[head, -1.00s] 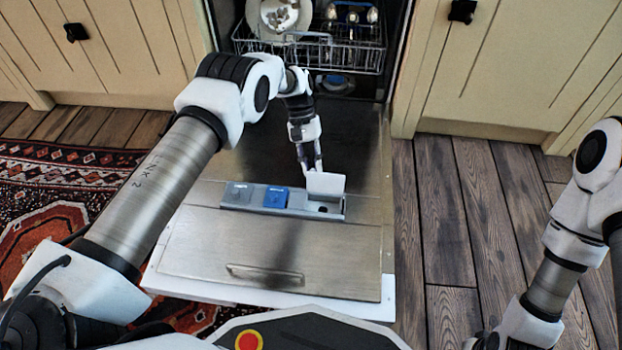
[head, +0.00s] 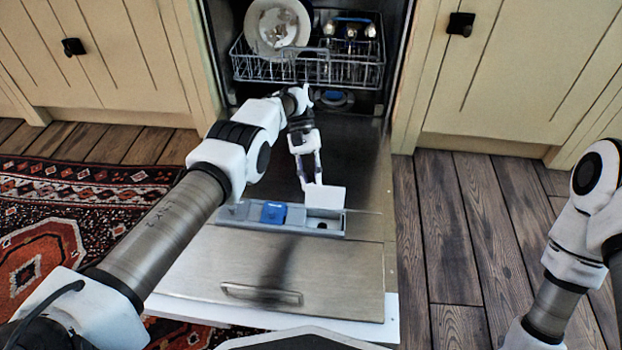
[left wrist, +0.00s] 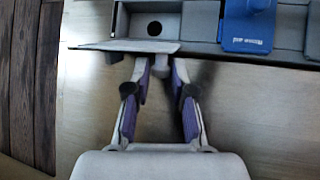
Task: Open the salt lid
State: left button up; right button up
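The salt lid (head: 326,199) is a pale flap that stands raised at the right end of the dispenser strip (head: 240,213). Its compartment (head: 325,224) lies uncovered in front of it, with a dark round hole inside. In the left wrist view the lid (left wrist: 118,46) shows nearly edge-on, below the open compartment (left wrist: 182,22). My left gripper (head: 311,182) is just behind the lid, on the dishwasher side. Its fingers (left wrist: 160,66) are apart, with the tips close to the lid's back; I cannot tell if they touch. My right gripper is out of view.
A blue rinse-aid cap (head: 273,212) sits left of the salt compartment. The strip lies on the lowered dishwasher door (head: 350,262). A wire rack (head: 345,70) with a plate (head: 277,25) is behind. A patterned rug (head: 60,215) lies left; wooden floor (head: 470,230) is clear right.

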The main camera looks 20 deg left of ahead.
pick_arm(q)
jog(key=shift+o, duration=1)
notch_tip(320, 180, up, 10)
